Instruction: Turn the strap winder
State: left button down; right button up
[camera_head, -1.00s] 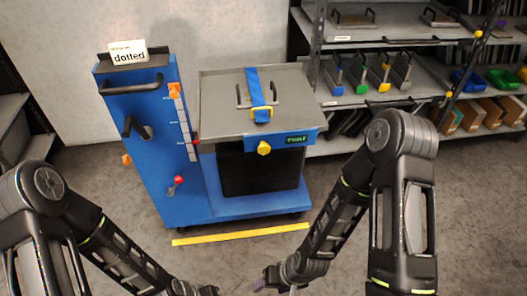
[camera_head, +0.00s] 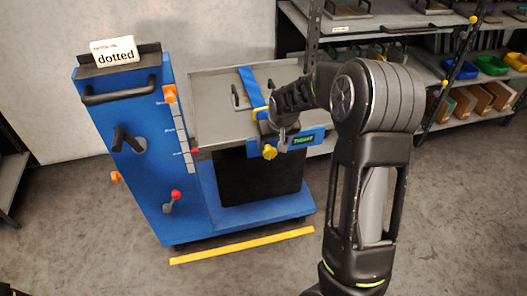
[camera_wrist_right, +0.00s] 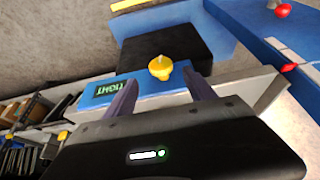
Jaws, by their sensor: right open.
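The strap winder is a yellow knob (camera_head: 270,152) on the front edge of the cart's grey tray (camera_head: 212,130). It also shows in the right wrist view (camera_wrist_right: 160,67), beside a green label reading TIGHT (camera_wrist_right: 113,88). A blue strap (camera_head: 249,80) runs over the tray and is partly hidden by my right arm. My right gripper (camera_head: 279,138) is at the tray's front edge, just above the knob. In the right wrist view its two fingers (camera_wrist_right: 160,82) are apart, with the knob showing between their tips; contact cannot be told. My left gripper is out of view.
The blue cart's upright panel (camera_head: 140,170) carries a black crank handle (camera_head: 128,140), orange knobs and a red-tipped lever (camera_head: 173,203). A yellow floor line (camera_head: 240,245) lies before the cart. Shelves with bins (camera_head: 490,65) stand at the right. The floor around is clear.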

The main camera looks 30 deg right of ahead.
aim_at(271, 152)
jog(key=shift+f, duration=0.15)
jog(key=x, duration=0.7)
jog(key=shift+w+f+b, duration=0.2)
jog(key=shift+f+b, duration=0.1)
jog(key=shift+c, duration=0.4)
jog(key=c, duration=1.2)
